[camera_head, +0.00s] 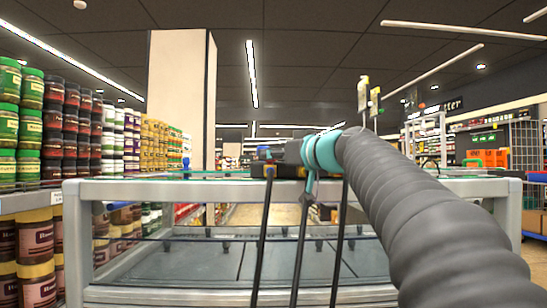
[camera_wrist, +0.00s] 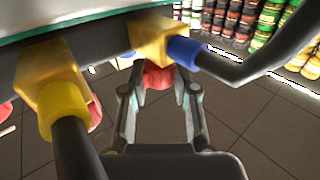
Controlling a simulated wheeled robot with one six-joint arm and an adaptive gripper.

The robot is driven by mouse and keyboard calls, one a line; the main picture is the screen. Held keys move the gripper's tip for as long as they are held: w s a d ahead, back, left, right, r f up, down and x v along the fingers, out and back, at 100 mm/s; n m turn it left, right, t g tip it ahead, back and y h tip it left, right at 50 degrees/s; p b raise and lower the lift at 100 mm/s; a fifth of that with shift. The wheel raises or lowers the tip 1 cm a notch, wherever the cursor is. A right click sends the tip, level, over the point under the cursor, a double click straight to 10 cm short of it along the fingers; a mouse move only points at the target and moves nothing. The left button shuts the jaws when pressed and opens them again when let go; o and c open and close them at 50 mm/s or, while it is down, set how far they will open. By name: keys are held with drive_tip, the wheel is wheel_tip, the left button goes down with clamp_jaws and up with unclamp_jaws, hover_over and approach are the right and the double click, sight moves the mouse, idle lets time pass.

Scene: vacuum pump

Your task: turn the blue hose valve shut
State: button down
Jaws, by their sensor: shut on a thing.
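The blue hose valve is a yellow block (camera_wrist: 152,38) with a blue collar (camera_wrist: 186,50) in the wrist view. A black hose (camera_wrist: 225,68) runs from the collar to the right. The valve's red handle (camera_wrist: 158,76) sits between the fingertips of my gripper (camera_wrist: 160,92), which is shut on it. The handle's exact angle is partly hidden by the block and fingers. In the head view my arm reaches forward to the table; my gripper and the valve cannot be made out clearly there.
A second yellow valve (camera_wrist: 45,72) with a yellow collar (camera_wrist: 62,100) and its own red handle (camera_wrist: 95,112) is at the left. Black hoses (camera_head: 301,245) hang before the metal-framed table (camera_head: 130,190). Stocked shelves (camera_head: 75,130) stand left. Tiled floor lies below.

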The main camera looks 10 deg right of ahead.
drive_tip(key=c, duration=1.2)
unclamp_jaws()
drive_tip(key=shift+o, duration=0.2)
drive_tip(key=shift+d, duration=0.1)
drive_tip(key=v, duration=1.2)
